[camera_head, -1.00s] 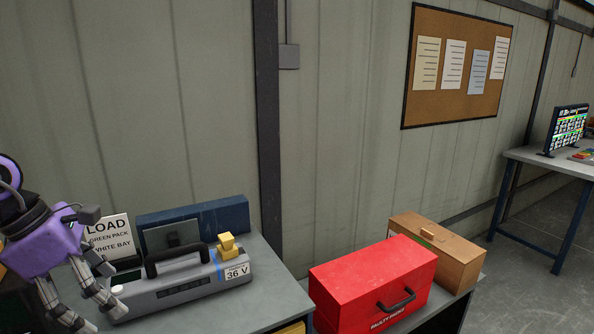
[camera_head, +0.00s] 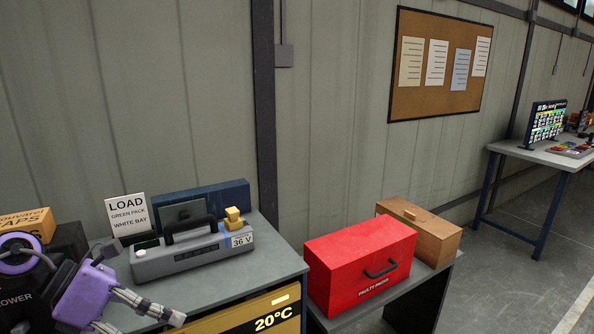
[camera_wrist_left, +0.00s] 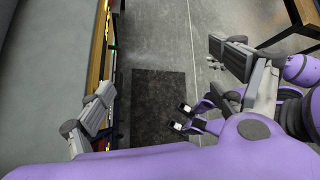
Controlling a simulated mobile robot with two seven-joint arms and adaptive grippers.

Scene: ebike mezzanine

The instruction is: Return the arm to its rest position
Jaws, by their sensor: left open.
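My left gripper (camera_head: 140,313) is low at the left in the head view, in front of the bench's left end. Its fingers are spread and nothing is between them. In the left wrist view the open fingers (camera_wrist_left: 160,82) frame bare floor and a dark mat. The grey battery pack (camera_head: 185,258) with a black handle, marked 36 V, sits on the bench, apart from the gripper. What looks like my right gripper (camera_wrist_left: 181,117) shows small in the left wrist view, its fingertips apart and empty.
The grey bench (camera_head: 262,263) has a LOAD sign (camera_head: 129,215) and a yellow-fronted 20°C unit (camera_head: 262,318) below. A red box (camera_head: 350,270) and a wooden box (camera_head: 425,225) stand on a lower table at right. A dark mat (camera_wrist_left: 160,105) lies on the floor.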

